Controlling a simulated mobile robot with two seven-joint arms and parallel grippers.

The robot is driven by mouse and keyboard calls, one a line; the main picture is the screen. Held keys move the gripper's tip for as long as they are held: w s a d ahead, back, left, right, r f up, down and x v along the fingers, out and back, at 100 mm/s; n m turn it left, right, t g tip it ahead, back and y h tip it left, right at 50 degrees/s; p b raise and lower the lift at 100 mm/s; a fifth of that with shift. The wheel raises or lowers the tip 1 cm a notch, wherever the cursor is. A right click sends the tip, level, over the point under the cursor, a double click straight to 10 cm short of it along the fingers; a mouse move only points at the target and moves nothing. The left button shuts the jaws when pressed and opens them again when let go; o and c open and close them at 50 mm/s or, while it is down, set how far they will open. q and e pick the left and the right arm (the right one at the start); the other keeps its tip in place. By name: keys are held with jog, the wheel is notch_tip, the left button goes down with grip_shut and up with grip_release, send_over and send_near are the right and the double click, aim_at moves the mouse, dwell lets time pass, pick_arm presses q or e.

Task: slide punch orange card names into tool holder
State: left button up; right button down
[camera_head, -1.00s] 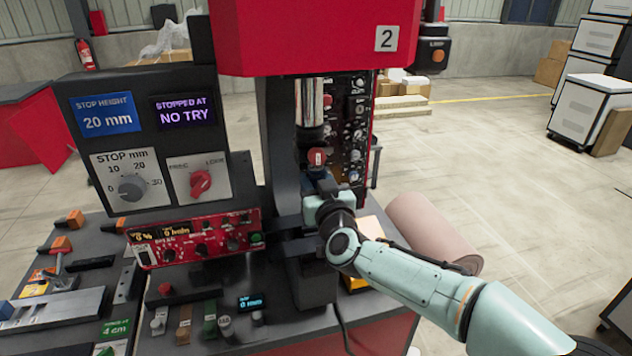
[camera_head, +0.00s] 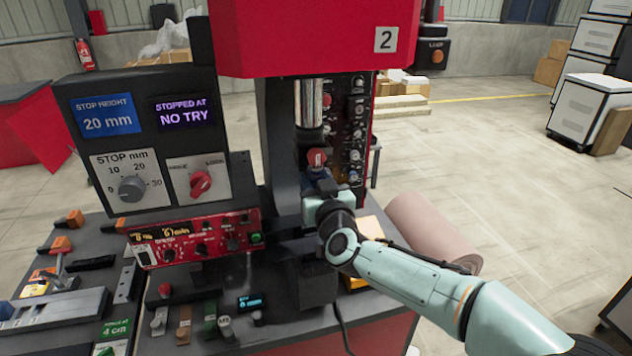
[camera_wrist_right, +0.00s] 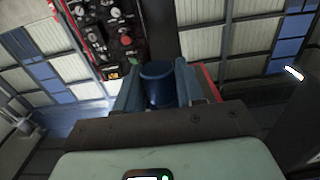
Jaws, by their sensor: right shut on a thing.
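My right gripper (camera_head: 320,188) is shut on a blue cylindrical punch (camera_wrist_right: 158,85), which stands between the fingers in the right wrist view. In the head view a red piece (camera_head: 317,158) shows just above the fingers, with blue below it. The gripper is under the press's chrome ram (camera_head: 308,103), and a gap shows between ram and red piece. I cannot make out the tool holder's opening. A small orange card (camera_head: 38,284) lies partly hidden on the left of the bench; its writing is too small to read. My left gripper is not in view.
The black control panel (camera_head: 140,140) reads "STOP HEIGHT 20 mm" and "STOPPED AT NO TRY". A red control box (camera_head: 195,240) sits below it. The dark press column (camera_head: 279,140) stands close left of my gripper. A knob panel (camera_head: 357,130) is behind. Several clamps and levers crowd the bench's left.

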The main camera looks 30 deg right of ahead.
aim_at(310, 172)
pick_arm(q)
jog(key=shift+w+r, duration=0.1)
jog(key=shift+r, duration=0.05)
pick_arm(e)
jog(key=shift+w+d+r, duration=0.1)
jog(key=shift+w, duration=0.05)
dwell(0.6)
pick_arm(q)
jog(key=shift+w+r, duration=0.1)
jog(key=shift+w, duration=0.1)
pick_arm(e)
jog(key=shift+w+d, duration=0.1)
jog(key=shift+w, duration=0.35)
pick_arm(q)
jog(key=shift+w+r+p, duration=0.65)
jog(key=shift+p, duration=0.05)
pick_arm(e)
jog(key=shift+x, duration=1.75)
jog(key=c, duration=0.6)
grip_release()
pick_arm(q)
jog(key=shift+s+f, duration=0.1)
pick_arm(e)
jog(key=shift+s, duration=0.1)
